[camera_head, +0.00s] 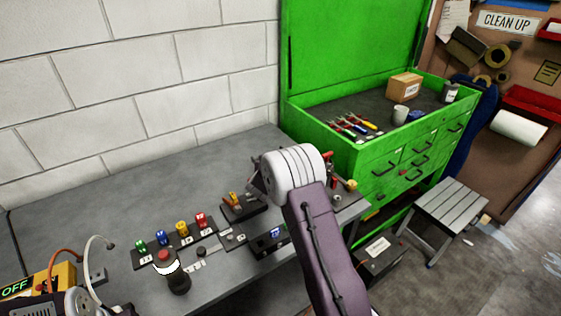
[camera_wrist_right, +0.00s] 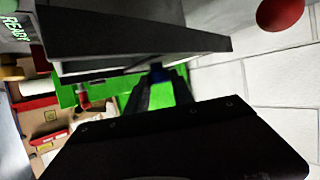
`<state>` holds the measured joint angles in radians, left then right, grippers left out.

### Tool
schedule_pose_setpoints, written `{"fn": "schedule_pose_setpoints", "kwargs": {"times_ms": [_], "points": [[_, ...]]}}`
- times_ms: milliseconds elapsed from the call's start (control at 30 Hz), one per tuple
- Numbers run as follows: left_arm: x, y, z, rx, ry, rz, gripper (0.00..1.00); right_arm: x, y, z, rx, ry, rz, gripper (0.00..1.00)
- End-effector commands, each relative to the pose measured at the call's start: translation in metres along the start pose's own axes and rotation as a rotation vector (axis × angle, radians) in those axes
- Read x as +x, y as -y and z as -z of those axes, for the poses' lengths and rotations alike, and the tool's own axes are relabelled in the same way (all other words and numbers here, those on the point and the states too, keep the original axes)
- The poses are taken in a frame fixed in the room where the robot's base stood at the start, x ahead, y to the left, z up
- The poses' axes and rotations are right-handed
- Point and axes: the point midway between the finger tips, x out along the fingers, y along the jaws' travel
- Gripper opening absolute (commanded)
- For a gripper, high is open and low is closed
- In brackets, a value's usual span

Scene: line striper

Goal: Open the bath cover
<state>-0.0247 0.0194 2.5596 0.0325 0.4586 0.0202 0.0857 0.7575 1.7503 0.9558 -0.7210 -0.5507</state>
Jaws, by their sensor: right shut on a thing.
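My right arm reaches in over the workbench (camera_head: 95,200) in the head view, and its pale wrist hides my right gripper there. In the right wrist view my right gripper (camera_wrist_right: 156,82) has its dark fingers close together on a small dark blue piece (camera_wrist_right: 155,70). I cannot tell whether this piece belongs to the bath cover. A large dark block (camera_wrist_right: 140,35) fills the top of that view, beside a green READY display (camera_wrist_right: 14,30). I cannot make out the cover's edges or its angle. My left gripper is not in view.
A green tool chest (camera_head: 350,155) stands behind at the right, and a grey stool (camera_head: 450,208) is on the floor. A block wall (camera_head: 130,80) bounds the back.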

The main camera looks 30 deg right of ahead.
Motion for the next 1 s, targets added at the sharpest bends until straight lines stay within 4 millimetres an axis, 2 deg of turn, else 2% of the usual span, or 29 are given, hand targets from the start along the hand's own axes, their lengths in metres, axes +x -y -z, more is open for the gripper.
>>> {"fn": "schedule_pose_setpoints", "kwargs": {"times_ms": [67,100,167,200,533,800,1000], "points": [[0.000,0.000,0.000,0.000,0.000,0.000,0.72,0.000,0.001,-0.001,0.000,0.002,0.002,0.00],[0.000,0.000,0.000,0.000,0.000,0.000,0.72,0.000,0.001,-0.001,0.000,0.002,0.002,0.31],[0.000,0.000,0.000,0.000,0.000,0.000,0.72,0.000,0.001,-0.001,0.000,0.002,0.002,0.48],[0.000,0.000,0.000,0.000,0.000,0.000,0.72,0.000,0.001,-0.001,0.000,0.002,0.002,0.50],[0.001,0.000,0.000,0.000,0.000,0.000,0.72,-0.005,0.001,-0.001,0.000,0.002,0.002,0.50],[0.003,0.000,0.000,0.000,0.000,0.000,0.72,-0.062,0.003,-0.001,-0.001,0.002,0.004,0.50],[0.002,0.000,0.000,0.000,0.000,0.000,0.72,-0.087,0.003,-0.001,-0.002,0.003,0.002,0.50]]}}
